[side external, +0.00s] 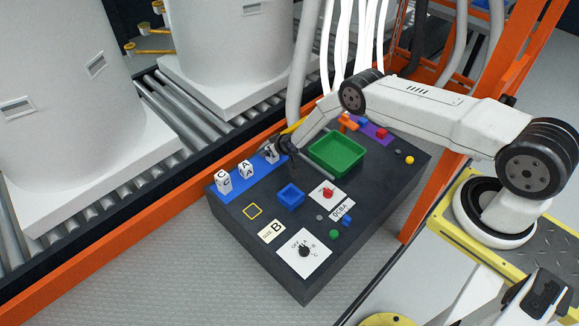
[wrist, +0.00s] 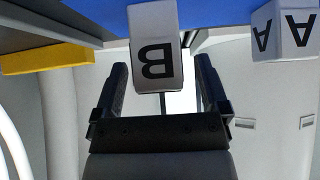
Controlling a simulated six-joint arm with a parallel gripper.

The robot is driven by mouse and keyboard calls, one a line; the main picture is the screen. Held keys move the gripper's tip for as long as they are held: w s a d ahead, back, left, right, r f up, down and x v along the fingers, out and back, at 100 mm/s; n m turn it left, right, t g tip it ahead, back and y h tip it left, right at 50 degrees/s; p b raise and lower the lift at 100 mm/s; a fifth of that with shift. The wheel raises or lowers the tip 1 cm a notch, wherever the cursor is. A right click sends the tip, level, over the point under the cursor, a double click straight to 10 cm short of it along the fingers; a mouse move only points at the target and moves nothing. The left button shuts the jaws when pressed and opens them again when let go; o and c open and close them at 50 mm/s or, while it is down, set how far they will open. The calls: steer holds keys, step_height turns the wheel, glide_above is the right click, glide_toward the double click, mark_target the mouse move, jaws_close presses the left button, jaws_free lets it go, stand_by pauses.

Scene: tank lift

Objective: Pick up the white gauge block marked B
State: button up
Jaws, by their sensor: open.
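The white gauge block marked B (side external: 271,154) stands at the right end of the row on the blue strip (side external: 262,165). In the wrist view the B block (wrist: 155,60) appears upside down, between my two dark fingers. My gripper (side external: 283,148) is at the B block in the side view; it is open, with a finger on each side of the block in the wrist view (wrist: 161,68). Gaps show between block and fingers. I cannot tell how far the fingers reach around it. My gripper partly hides the block in the side view.
White blocks A (side external: 245,170) and C (side external: 223,182) stand left of B; A also shows in the wrist view (wrist: 283,30). A yellow bar (wrist: 45,59) is nearby.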

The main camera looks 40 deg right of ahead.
stand_by(0.3)
jaws_close()
steer(key=shift+r, duration=0.15)
steer(key=shift+r, duration=1.5)
steer(key=s+f+v, duration=0.2)
steer(key=v, duration=1.4)
steer(key=shift+s+a+r, duration=0.25)
steer(key=shift+s+a, duration=0.1)
